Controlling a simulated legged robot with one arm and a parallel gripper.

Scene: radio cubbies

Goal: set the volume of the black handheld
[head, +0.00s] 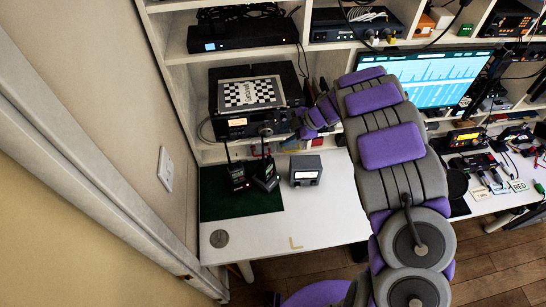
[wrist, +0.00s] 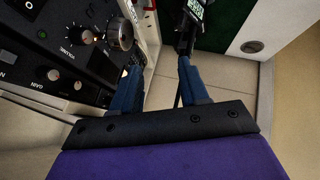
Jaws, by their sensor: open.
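Two dark handheld radios stand on the green mat (head: 215,195) at the left of the white desk: a left one (head: 237,176) and a right one (head: 267,174). I cannot tell for sure which is the black handheld; their volume knobs are too small to make out. My gripper (wrist: 160,78) is open and empty, with two blue fingers. In the head view it is mostly hidden behind my purple wrist, in front of the shelf radio. In the wrist view, part of one handheld (wrist: 187,28) with a lit green screen shows just beyond the right finger.
A large black radio (head: 245,122) with knobs sits in the cubby behind the mat; its panel (wrist: 75,50) is close to my left finger. A grey meter box (head: 305,170) stands right of the mat. A round grey disc (head: 219,238) lies on clear desk in front.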

